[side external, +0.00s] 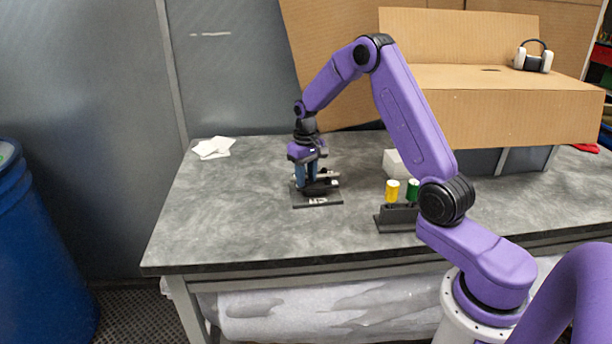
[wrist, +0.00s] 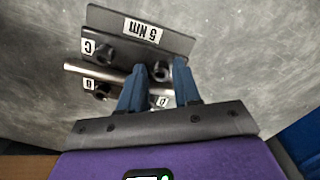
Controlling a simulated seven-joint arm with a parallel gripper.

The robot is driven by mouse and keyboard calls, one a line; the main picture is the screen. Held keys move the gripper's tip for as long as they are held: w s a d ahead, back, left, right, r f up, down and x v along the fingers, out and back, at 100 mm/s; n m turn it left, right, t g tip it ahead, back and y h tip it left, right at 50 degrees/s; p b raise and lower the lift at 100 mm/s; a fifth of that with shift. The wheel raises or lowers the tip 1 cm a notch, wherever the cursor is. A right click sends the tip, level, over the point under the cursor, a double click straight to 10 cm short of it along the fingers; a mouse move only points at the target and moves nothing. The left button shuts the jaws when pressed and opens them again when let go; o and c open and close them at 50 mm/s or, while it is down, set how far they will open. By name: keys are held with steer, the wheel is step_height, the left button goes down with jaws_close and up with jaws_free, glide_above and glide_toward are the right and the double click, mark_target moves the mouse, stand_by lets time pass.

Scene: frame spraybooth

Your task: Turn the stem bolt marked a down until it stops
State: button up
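A dark stem fixture (side external: 318,201) with a silver bar stands on the table, and my gripper (side external: 308,188) points down over it. In the wrist view the fixture's plate (wrist: 180,42) carries an upside-down "5 Nm" label. Black bolt heads sit beside small white tags. One tag (wrist: 88,47) reads C; a tag (wrist: 163,101) between my fingers is partly hidden and may be the a. My gripper (wrist: 160,68) is open. Its blue fingertips stand either side of a black bolt head (wrist: 160,73), with gaps visible. The fixture's near parts are hidden by the fingers.
A dark holder (side external: 394,219) with a yellow-handled tool (side external: 392,190) and a green-handled tool (side external: 412,189) stands to the right. A white block (side external: 393,162) is behind it. White papers (side external: 213,148) lie at the back left. The table's front left is clear.

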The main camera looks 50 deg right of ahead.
steer(key=shift+o, duration=0.2)
steer(key=shift+r, duration=0.25)
step_height(320, 180, up, 17)
stand_by(0.5)
